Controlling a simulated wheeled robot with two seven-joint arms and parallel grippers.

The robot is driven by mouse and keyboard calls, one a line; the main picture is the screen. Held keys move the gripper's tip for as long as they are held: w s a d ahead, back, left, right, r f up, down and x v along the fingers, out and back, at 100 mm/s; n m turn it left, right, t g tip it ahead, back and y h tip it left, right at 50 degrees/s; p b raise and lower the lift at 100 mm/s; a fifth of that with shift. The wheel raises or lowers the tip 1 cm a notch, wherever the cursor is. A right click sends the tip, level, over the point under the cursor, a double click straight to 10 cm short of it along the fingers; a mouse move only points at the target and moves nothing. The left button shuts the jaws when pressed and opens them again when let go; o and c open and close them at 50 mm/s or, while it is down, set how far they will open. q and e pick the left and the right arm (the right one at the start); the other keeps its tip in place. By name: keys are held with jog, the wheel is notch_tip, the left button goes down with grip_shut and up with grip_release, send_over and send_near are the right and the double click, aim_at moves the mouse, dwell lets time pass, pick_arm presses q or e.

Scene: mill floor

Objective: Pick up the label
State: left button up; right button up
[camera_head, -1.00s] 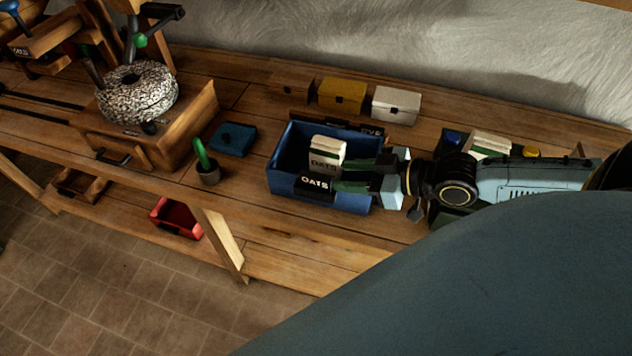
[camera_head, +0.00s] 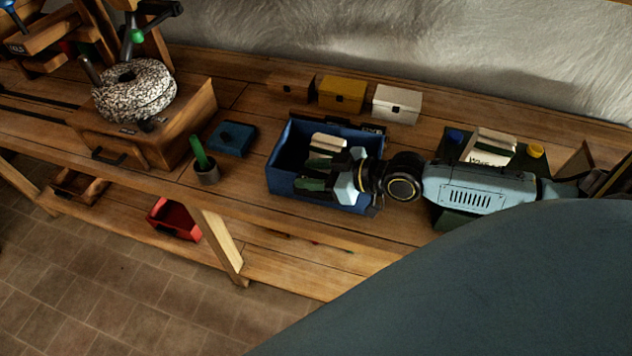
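My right gripper (camera_head: 314,172) reaches in from the right over the blue bin (camera_head: 283,158), its two fingers apart. A pale oats packet (camera_head: 328,142) stands in the bin, partly covered by the upper finger. The black OATS label at the bin's front is hidden now, with the lower finger over that spot; I cannot tell if they touch. Another dark label (camera_head: 370,127) shows at the bin's back edge, its lettering hard to read. My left gripper is not in view.
A yellow box (camera_head: 342,94), a white box (camera_head: 397,103) and a brown box (camera_head: 291,86) stand behind the bin. A dark tray (camera_head: 527,134) with a packet (camera_head: 489,147) is right.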

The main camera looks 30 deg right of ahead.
aim_at(309, 171)
jog(key=shift+w+a+f, duration=0.2)
jog(key=shift+w+a, duration=0.15)
jog(key=shift+w, duration=0.05)
grip_shut()
notch_tip(309, 171, up, 10)
jog(key=shift+p, duration=0.8)
jog(key=a+m+t+h+b, duration=0.1)
jog(key=m+h+b, duration=0.1)
jog(key=a+f+m+h+b, duration=0.1)
jog(key=m+h+b, duration=0.1)
jog(key=h, duration=0.1)
jog(key=a+f+m+t+h+b, duration=0.1)
jog(key=m+h, duration=0.2)
jog(key=shift+a+f+t+b, duration=0.25)
jog(key=shift+t+b, duration=0.05)
jog(key=shift+b, duration=0.1)
